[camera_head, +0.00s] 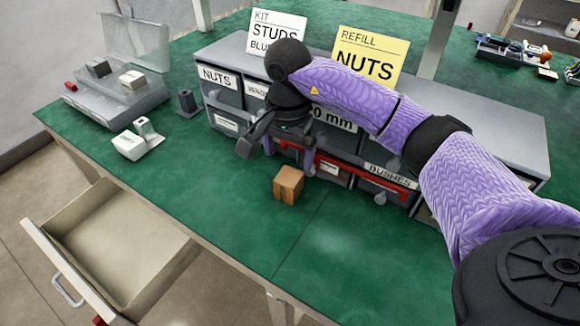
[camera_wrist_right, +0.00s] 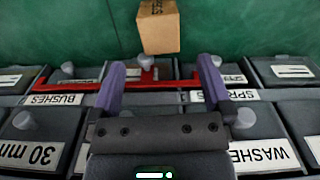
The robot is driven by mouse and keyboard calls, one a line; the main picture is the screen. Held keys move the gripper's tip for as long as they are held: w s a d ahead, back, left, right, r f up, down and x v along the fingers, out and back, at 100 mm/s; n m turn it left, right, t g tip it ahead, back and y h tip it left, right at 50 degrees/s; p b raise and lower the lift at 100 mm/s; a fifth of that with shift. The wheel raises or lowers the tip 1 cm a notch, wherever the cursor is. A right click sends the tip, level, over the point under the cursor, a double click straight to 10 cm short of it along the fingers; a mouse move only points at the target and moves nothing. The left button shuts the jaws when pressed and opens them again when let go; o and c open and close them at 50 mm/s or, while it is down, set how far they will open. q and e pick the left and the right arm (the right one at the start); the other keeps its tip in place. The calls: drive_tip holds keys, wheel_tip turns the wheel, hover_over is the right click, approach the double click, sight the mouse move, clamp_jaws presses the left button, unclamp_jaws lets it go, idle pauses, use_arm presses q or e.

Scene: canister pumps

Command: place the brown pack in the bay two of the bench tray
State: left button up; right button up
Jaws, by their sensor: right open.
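The brown pack (camera_head: 288,185), a small cardboard-coloured box, sits on the green bench in front of the drawer cabinet. It also shows at the top of the right wrist view (camera_wrist_right: 158,28), with dark printing on its upper face. My right gripper (camera_head: 279,153) is open and empty at the cabinet front, behind the pack and apart from it. Its two purple-sided fingers (camera_wrist_right: 161,78) are spread in the wrist view. A grey tray-like unit (camera_head: 92,119) with a raised clear lid stands at the left; its bay numbers are not readable. My left gripper is not in view.
The grey drawer cabinet (camera_head: 490,133) has labelled drawers and a red bar (camera_head: 366,174) along its front. White (camera_head: 275,36) and yellow (camera_head: 365,58) signs stand on it. An open drawer (camera_head: 112,245) juts out front left. The front bench is clear.

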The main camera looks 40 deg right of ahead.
sight(289, 176)
wheel_tip(289, 176, up, 3)
drive_tip(key=shift+f, duration=0.1)
drive_tip(key=shift+m+p, duration=0.45)
drive_tip(key=shift+m, duration=0.25)
drive_tip(key=m, duration=0.3)
drive_tip(key=shift+p, duration=0.3)
drive_tip(key=m, duration=0.4)
drive_tip(key=shift+s+f+p, duration=0.15)
drive_tip(key=shift+f+p, duration=0.05)
drive_tip(key=shift+p, duration=0.1)
drive_tip(key=m, duration=0.4)
drive_tip(key=shift+s+f+m, duration=0.1)
drive_tip(key=shift+f+m, duration=0.15)
drive_tip(key=shift+m, duration=0.05)
drive_tip(key=m, duration=0.2)
drive_tip(key=m+p, duration=0.1)
drive_tip(key=m, duration=0.1)
drive_tip(key=shift+s+a+f, duration=0.1)
drive_tip(key=shift+f, duration=0.3)
drive_tip(key=shift+m, duration=0.5)
drive_tip(key=f+b, duration=0.1)
drive_tip(key=f, duration=0.2)
drive_tip(key=f+b, duration=0.2)
drive_tip(key=f, duration=0.2)
drive_tip(key=f+b, duration=0.1)
drive_tip(key=f, duration=0.2)
drive_tip(key=shift+w+f, duration=0.15)
drive_tip(key=shift+w, duration=0.2)
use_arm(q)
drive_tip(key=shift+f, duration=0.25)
